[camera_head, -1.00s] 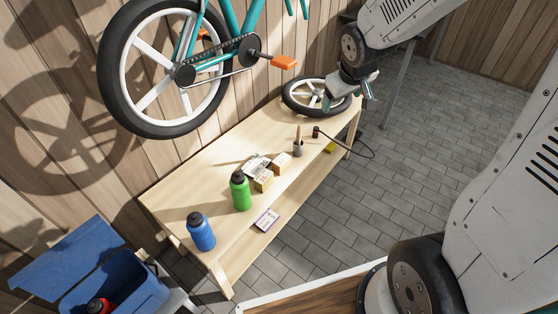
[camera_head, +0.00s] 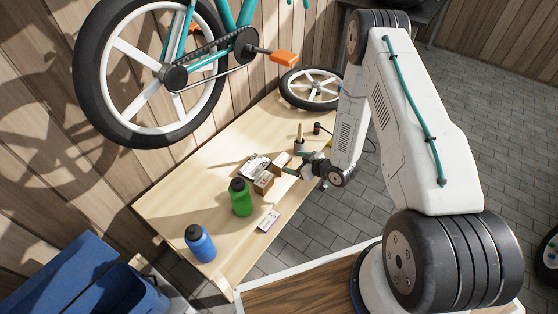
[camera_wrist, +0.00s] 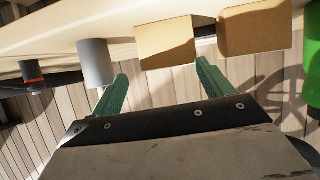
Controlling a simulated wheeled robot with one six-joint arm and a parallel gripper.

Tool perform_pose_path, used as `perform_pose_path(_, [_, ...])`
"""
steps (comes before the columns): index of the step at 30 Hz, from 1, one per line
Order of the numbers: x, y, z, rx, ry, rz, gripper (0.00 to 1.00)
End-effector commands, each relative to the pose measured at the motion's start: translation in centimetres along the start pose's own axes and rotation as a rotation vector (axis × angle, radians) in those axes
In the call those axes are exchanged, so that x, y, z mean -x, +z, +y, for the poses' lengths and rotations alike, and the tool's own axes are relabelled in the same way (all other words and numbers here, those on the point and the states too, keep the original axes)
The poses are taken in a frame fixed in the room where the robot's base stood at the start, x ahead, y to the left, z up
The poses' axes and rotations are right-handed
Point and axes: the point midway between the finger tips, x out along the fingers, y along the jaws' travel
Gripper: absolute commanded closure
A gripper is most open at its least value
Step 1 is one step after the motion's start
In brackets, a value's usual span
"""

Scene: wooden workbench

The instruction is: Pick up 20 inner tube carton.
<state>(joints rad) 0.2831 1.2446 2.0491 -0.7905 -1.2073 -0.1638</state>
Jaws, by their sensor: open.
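Two small brown cartons stand on the workbench; I cannot read a label on either, so I cannot tell which is the 20 inner tube carton. One carton (camera_head: 281,160) is nearer the grey cup, the other carton (camera_head: 264,184) nearer the green bottle. My gripper (camera_head: 295,164) is low beside the cup-side carton. In the wrist view my gripper (camera_wrist: 162,70) is open and empty, its green fingers pointing toward that carton (camera_wrist: 166,44), which lies ahead between the fingertip lines. The other carton (camera_wrist: 254,30) is to the right, outside the fingers.
A grey cup (camera_head: 299,145) stands close to the gripper and also shows in the wrist view (camera_wrist: 95,65). A green bottle (camera_head: 241,199), a blue bottle (camera_head: 199,244) and a flat packet (camera_head: 268,221) are nearby. A wheel (camera_head: 311,90) lies at the far end.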

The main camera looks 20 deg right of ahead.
Motion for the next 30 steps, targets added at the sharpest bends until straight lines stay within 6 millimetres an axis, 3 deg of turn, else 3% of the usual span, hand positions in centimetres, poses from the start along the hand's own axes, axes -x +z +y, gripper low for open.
perform_pose_path(6, [-0.2,2.0,-2.1,-0.026,-0.028,0.067,0.21])
perform_pose_path(24, [-7.5,0.9,-2.6,-0.025,-0.037,0.077,0.21])
perform_pose_path(30, [-8.2,0.9,-2.5,-0.026,-0.035,0.076,0.21])
